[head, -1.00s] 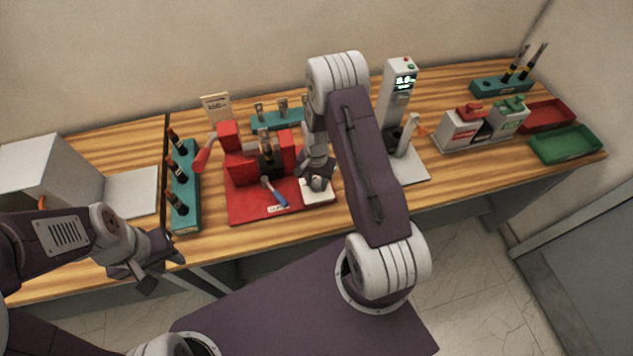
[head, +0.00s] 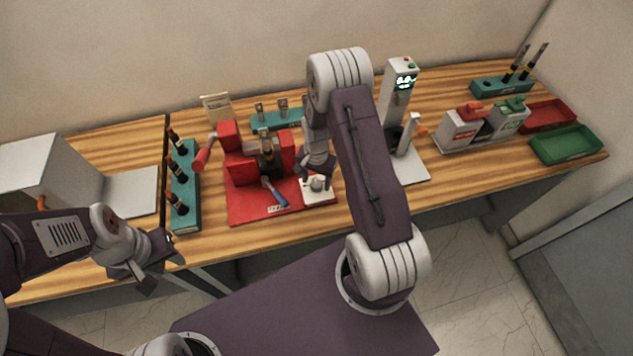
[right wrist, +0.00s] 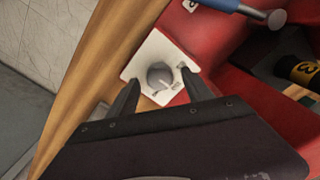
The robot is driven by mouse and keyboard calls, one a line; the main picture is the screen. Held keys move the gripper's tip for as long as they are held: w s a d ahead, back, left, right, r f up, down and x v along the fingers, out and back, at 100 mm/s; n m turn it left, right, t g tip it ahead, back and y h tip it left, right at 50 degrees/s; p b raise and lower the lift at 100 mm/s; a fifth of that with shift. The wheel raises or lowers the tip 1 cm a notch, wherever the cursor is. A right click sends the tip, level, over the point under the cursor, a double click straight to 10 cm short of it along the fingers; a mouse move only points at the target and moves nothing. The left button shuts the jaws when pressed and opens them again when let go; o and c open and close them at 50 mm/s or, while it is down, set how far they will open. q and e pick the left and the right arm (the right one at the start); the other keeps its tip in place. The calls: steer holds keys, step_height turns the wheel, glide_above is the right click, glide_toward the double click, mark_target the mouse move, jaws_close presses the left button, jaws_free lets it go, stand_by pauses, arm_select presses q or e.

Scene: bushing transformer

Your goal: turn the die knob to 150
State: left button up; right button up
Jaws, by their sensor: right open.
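The die knob (right wrist: 160,75) is a round grey knob on a white square plate (right wrist: 143,58) with small markings too blurred to read. In the head view the knob (head: 317,183) sits on the white plate at the front right corner of the red base. My right gripper (right wrist: 155,90) is open, with its two fingers apart on either side of the knob; I cannot tell if they touch it. In the head view my right gripper (head: 318,177) is over the plate. My left gripper (head: 158,270) hangs in front of the table's edge at the left, with its fingers apart and nothing between them.
The red press (head: 245,165) with a red handle stands behind the knob, and a blue-handled tool (head: 275,194) lies on its base. A teal rack (head: 184,190) is to its left. A grey device with a display (head: 397,95) stands to the right.

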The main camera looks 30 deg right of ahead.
mark_target(316, 184)
step_height(316, 184, up, 8)
steer(key=shift+f+b, duration=0.1)
steer(key=shift+b, duration=0.7)
